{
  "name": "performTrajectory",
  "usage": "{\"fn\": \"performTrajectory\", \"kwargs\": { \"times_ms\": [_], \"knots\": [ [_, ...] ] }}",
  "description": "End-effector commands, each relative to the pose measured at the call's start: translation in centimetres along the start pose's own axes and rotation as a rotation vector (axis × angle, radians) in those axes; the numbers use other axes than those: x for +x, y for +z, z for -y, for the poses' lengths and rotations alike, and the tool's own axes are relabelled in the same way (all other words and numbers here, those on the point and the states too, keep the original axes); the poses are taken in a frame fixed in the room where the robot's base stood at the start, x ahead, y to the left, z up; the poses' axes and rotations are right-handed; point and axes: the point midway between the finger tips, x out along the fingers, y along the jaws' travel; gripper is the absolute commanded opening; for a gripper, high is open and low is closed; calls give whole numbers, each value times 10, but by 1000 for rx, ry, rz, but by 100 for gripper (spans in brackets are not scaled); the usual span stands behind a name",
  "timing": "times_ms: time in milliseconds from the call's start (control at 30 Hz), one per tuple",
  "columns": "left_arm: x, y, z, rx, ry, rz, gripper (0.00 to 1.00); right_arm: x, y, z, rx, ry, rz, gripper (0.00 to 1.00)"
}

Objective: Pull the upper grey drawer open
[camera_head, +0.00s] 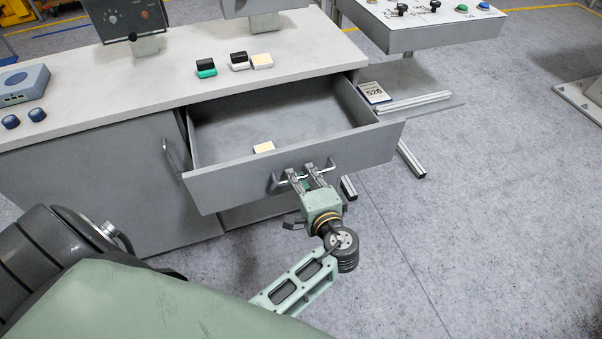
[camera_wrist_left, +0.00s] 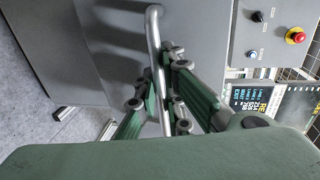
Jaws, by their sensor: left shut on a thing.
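The upper grey drawer (camera_head: 225,186) stands pulled out of the workbench, and its inside shows from above in the head view. A small cream-topped block (camera_head: 263,147) lies inside, near the front panel. My left gripper (camera_head: 306,178) is at the drawer's front and shut on its metal bar handle (camera_head: 278,183). In the left wrist view the handle (camera_wrist_left: 153,40) runs between the fingers of the left gripper (camera_wrist_left: 163,95). My right gripper is not in view.
The white worktop (camera_head: 150,88) above holds stamp-like blocks (camera_head: 206,67), a blue-grey box (camera_head: 24,84) and two blue knobs. A grey cabinet door (camera_head: 110,180) is left of the drawer. A booklet (camera_head: 373,93) and metal profiles are at the right. Open floor lies at the right.

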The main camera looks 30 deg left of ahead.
Motion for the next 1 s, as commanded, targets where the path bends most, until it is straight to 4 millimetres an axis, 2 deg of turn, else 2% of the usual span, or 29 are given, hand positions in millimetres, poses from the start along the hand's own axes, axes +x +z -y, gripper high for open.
{"fn": "performTrajectory", "kwargs": {
  "times_ms": [167, 200, 267, 600, 733, 1000],
  "knots": [
    [0, 0, -1, 1, 1, 1, 0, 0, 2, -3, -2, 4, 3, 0],
    [0, 0, -1, 1, 1, 1, 11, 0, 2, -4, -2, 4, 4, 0],
    [0, 0, -1, 1, 1, 1, 17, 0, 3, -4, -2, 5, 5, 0],
    [-2, 0, 0, 0, 1, 0, 17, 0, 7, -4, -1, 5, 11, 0],
    [-17, 0, -2, 0, 4, -1, 17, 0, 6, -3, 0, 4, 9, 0],
    [-61, 0, -2, 0, 4, 0, 17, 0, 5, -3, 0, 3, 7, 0]
  ]
}}
